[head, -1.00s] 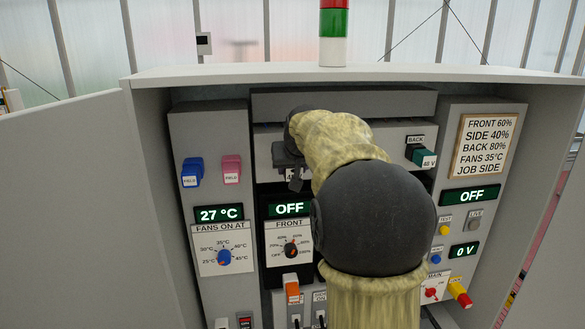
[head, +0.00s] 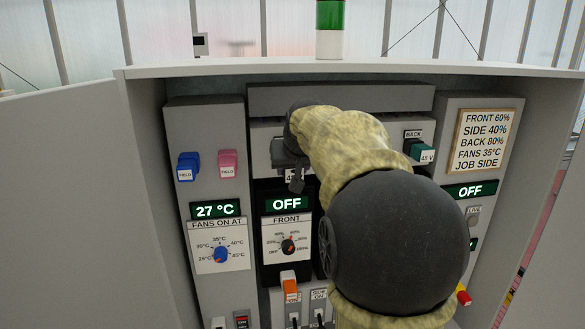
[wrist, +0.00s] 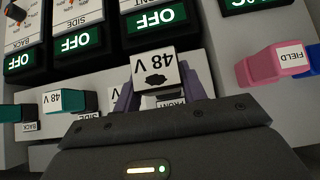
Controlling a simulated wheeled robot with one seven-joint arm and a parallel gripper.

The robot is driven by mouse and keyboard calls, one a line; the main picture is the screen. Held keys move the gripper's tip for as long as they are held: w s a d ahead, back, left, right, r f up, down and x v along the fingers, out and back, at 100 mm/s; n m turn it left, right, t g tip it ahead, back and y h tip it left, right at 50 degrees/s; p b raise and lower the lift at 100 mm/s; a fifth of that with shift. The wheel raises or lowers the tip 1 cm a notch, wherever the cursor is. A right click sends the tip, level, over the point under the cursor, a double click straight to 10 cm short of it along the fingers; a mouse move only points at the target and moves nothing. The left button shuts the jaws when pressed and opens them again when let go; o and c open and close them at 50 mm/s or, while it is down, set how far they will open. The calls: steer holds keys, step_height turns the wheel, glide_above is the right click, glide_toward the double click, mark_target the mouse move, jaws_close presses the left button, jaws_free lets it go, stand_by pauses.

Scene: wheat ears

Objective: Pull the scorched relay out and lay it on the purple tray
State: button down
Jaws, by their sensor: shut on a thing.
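The scorched relay (wrist: 153,72) shows a white 48 V face with a black burn blotch in the wrist view. My gripper (wrist: 160,92) is shut on it, with one purple finger on each side. A FRONT label shows just behind the relay, and I cannot tell whether its base is still in the socket. In the head view my gripper (head: 294,178) is at the upper middle of the cabinet, and the relay is mostly hidden behind it and my arm. The purple tray is not in view.
A teal 48 V relay (head: 421,151) sits at BACK; another teal relay (wrist: 64,100) is beside the held one. Blue (head: 187,167) and pink (head: 228,164) FIELD blocks stand at left. Cabinet side walls and open doors bound the space. The FRONT display (head: 289,204) reads OFF.

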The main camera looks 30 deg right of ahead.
steer(key=shift+s+a+b, duration=0.3)
steer(key=shift+s+b, duration=0.15)
steer(key=shift+s, duration=0.5)
steer(key=shift+s+a+b, duration=0.25)
steer(key=shift+s+b, duration=0.2)
steer(key=shift+s, duration=0.5)
steer(key=shift+s+a+b, duration=0.3)
steer(key=shift+s+b, duration=0.15)
steer(key=shift+s, duration=0.5)
steer(key=shift+w, duration=0.1)
